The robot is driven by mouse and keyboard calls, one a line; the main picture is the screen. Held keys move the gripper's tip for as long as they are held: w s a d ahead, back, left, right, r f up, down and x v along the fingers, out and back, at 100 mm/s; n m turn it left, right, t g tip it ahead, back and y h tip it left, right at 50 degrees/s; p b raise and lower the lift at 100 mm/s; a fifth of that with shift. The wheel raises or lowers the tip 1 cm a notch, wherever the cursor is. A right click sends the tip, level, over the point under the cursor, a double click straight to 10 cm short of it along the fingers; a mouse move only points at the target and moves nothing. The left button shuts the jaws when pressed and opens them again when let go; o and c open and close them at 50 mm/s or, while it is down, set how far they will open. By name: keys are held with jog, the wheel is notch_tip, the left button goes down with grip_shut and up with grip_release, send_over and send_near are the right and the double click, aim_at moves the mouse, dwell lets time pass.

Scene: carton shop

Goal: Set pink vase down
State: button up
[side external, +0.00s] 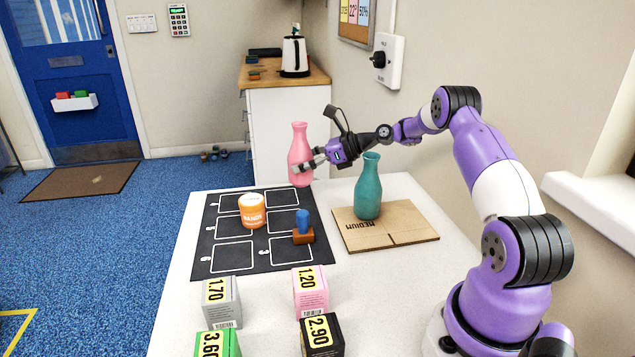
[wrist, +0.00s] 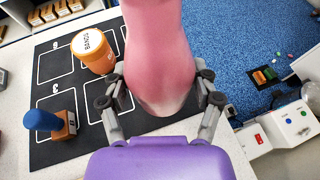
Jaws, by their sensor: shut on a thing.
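The pink vase (side external: 300,152) is upright in the side external view, held by my gripper (side external: 309,164) with the fingers around its lower body. It appears to hang above the far end of the black mat (side external: 210,253), which has white outlined squares. In the wrist view the pink vase (wrist: 158,60) fills the middle, between the two fingers of my gripper (wrist: 160,98). The vase hides part of the mat (wrist: 62,92) there. I cannot tell the exact gap between its base and the surface.
An orange and white tub (side external: 252,211) and a blue-handled stamp (side external: 303,228) stand on the mat. Several priced cartons (side external: 310,290) stand at the near end of the white table (side external: 262,282).

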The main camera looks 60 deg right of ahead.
aim_at(305, 177)
jog(key=shift+f, duration=2)
jog(key=shift+f, duration=0.15)
jog(key=o, duration=1.3)
jog(key=shift+d+r, duration=0.1)
jog(key=shift+r, duration=0.1)
jog(key=v, duration=0.7)
jog(key=shift+s+r, duration=0.1)
jog(key=shift+s, duration=0.1)
